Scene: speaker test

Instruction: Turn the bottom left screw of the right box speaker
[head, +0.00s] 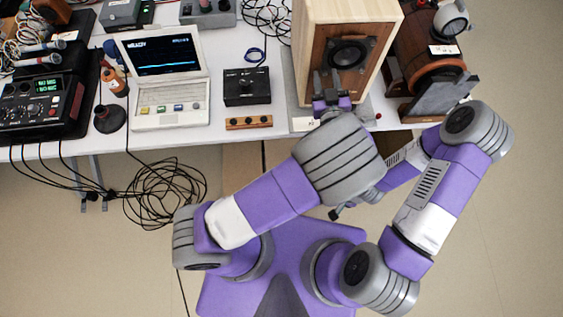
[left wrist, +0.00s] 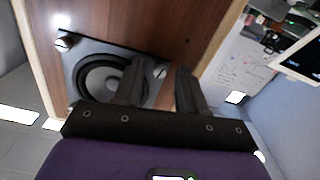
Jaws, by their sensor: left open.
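The box speaker (head: 316,32) has a pale wood case and a brown front with a dark round driver (head: 347,54). In the left wrist view, which looks turned over, the driver (left wrist: 102,82) sits in a grey square frame. One corner screw (left wrist: 63,44) shows at the frame's upper left, another screw (left wrist: 160,71) between my finger silhouettes. My left gripper (head: 328,82) is open and empty, close in front of the speaker's face; contact cannot be told. My right gripper (head: 337,213) is low, partly behind the left arm; its jaws are unclear.
A dark wooden barrel-like device (head: 425,50) stands close right of the speaker. Left of it are a black box with knobs (head: 247,87), a small wooden strip with knobs (head: 249,122) and an open laptop-like device (head: 165,60). Cables (head: 165,192) lie coiled on the floor.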

